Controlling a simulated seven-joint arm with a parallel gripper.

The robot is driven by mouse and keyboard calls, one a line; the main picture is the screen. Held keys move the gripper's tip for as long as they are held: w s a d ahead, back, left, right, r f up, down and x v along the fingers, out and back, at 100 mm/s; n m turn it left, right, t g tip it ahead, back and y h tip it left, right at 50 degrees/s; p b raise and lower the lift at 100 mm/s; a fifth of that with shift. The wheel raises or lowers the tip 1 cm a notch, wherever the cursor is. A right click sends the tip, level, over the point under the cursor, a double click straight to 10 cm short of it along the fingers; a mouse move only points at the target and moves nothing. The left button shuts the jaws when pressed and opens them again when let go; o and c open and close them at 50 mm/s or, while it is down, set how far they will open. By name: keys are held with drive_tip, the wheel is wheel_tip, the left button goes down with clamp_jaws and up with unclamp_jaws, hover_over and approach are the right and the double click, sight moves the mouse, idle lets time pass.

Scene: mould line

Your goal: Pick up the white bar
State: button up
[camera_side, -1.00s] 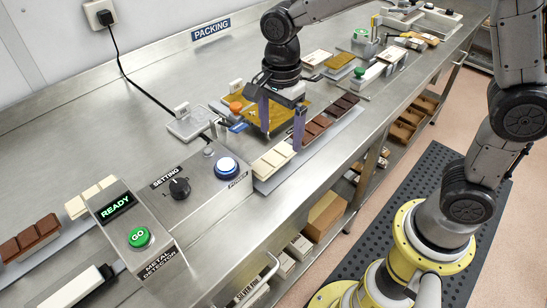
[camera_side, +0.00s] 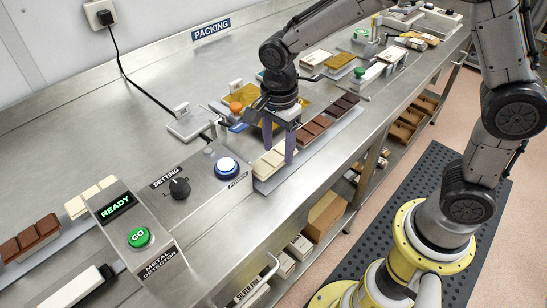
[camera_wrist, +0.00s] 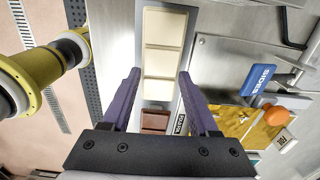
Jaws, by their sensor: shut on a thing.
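The white bar (camera_side: 266,164), a cream segmented bar, lies at the near end of the grey strip, beside the blue-lit power button box. My gripper (camera_side: 278,157) is over it, with its purple fingers pointing down, shut on the bar. In the wrist view the white bar (camera_wrist: 164,30) runs between and beyond the two fingertips (camera_wrist: 159,73), one on each long side. I cannot tell any gap under the bar.
Dark brown bars (camera_side: 314,128) lie behind on the same strip (camera_side: 262,187). A control box with a blue button (camera_side: 227,167) stands close on the left. Another cream bar (camera_side: 90,196) lies near the metal detector.

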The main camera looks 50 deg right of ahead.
drive_tip(key=c, duration=0.4)
drive_tip(key=shift+r, duration=0.1)
